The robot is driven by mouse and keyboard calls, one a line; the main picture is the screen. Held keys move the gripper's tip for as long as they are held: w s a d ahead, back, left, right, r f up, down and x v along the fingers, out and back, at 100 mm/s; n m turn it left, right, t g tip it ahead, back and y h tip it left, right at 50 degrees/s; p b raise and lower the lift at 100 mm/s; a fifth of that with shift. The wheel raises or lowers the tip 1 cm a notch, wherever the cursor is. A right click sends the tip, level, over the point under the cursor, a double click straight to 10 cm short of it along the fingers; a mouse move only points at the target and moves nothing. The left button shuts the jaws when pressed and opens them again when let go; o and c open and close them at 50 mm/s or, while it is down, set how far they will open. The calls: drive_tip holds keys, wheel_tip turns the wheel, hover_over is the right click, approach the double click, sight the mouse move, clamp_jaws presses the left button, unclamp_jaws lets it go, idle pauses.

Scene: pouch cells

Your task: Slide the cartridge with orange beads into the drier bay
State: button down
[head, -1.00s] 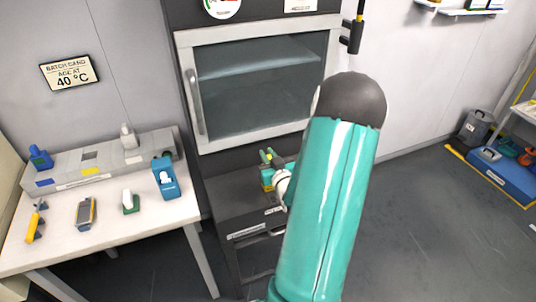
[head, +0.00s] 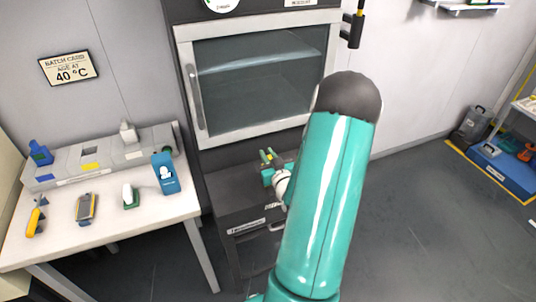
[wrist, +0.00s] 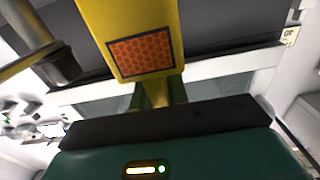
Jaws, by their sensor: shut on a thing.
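The yellow cartridge (wrist: 130,18) shows in the wrist view, with orange beads behind a dark-framed window (wrist: 141,54). My gripper (wrist: 160,95) is shut on its lower end. In the head view my gripper (head: 270,156) is small, low in front of the dark cabinet and below its glass door. I cannot make out the cartridge clearly there. I cannot tell which opening is the drier bay; a grey console (head: 55,176) with a dark slot (head: 89,151) stands on the bench at left.
The glass cabinet door (head: 258,85) is shut. The white bench (head: 55,250) holds a yellow-handled tool (head: 36,216), a handheld meter (head: 86,208), a green-based white piece (head: 130,196) and a blue holder (head: 165,174). A blue platform (head: 500,165) lies at far right. Floor between is clear.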

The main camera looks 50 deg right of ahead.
drive_tip(key=shift+f, duration=1.15)
drive_tip(key=c, duration=1.3)
unclamp_jaws()
drive_tip(key=shift+s, duration=0.1)
